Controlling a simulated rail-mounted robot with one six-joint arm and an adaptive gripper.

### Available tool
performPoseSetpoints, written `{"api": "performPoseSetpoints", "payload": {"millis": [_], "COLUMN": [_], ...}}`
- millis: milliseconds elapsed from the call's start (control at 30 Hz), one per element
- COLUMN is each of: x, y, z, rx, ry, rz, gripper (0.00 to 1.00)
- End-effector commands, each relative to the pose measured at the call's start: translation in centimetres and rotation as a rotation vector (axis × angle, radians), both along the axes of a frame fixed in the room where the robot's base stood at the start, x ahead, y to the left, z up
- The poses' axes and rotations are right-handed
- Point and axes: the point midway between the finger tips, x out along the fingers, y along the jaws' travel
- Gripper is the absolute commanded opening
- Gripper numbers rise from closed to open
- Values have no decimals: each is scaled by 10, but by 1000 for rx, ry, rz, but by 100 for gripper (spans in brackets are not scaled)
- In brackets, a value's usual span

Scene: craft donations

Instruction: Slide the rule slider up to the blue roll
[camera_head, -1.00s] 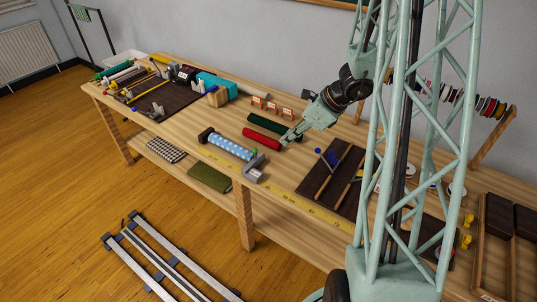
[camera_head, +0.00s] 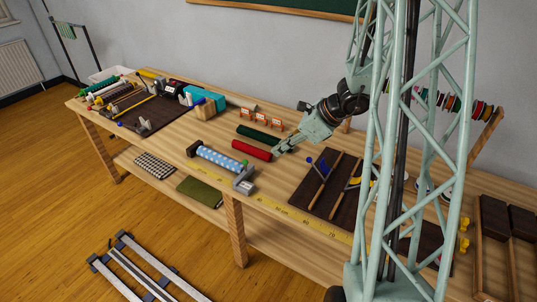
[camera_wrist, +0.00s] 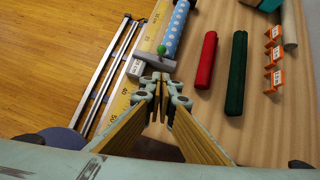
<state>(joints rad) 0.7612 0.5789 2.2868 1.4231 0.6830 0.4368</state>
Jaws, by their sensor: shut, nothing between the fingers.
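The grey rule slider (camera_head: 243,184) sits on the yellow rule (camera_head: 290,210) along the bench's front edge. In the wrist view the slider (camera_wrist: 136,68) has a grey arm reaching across the end of the blue roll. The blue roll (camera_head: 220,158), with white dots, lies along the rule, left of the slider. Its near end (camera_wrist: 168,45) is close to the slider's arm; I cannot tell whether they touch. My gripper (camera_head: 276,151) is shut and empty, above the bench by the red roll's right end. In the wrist view its fingertips (camera_wrist: 161,82) appear just below the slider.
A red roll (camera_head: 252,150) and a dark green roll (camera_head: 258,134) lie behind the blue roll. Orange-and-white cards (camera_head: 262,118) stand farther back. A dark mat (camera_head: 325,185) with tools lies to the right.

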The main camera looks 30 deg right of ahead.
Motion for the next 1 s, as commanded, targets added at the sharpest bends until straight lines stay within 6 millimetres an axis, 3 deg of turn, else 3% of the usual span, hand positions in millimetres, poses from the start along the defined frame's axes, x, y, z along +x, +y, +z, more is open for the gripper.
{"api": "performPoseSetpoints", "payload": {"millis": [900, 1000], "x": [51, 60], "y": [38, 43], "z": [-78, -78], "rx": [0, -1], "ry": [1, 1], "rz": [2, 2], "gripper": [0, 0]}}
